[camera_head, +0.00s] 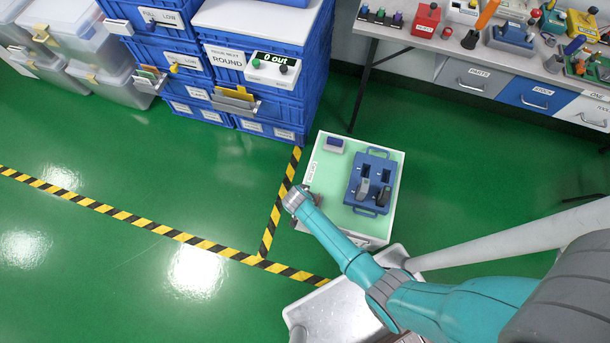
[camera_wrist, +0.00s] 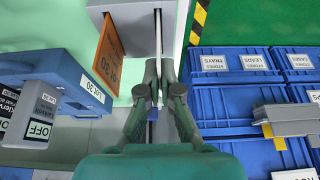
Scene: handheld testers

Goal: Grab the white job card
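The white job card (camera_wrist: 158,34) shows nearly edge-on in the wrist view, standing upright in a grey holder (camera_wrist: 134,22). My gripper (camera_wrist: 158,66) has its two fingertips close together on the card's near end, with the thin card between them. In the head view my gripper (camera_head: 296,198) is at the left edge of the small cart (camera_head: 330,215). The card cannot be made out there, behind my arm.
An orange card (camera_wrist: 108,56) stands left of the white one. A blue tray (camera_head: 355,200) with dark handheld testers sits on the cart's pale green top. Blue drawer stacks (camera_head: 280,112) stand behind, and a workbench (camera_head: 405,32) is at the upper right. Green floor is free at left.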

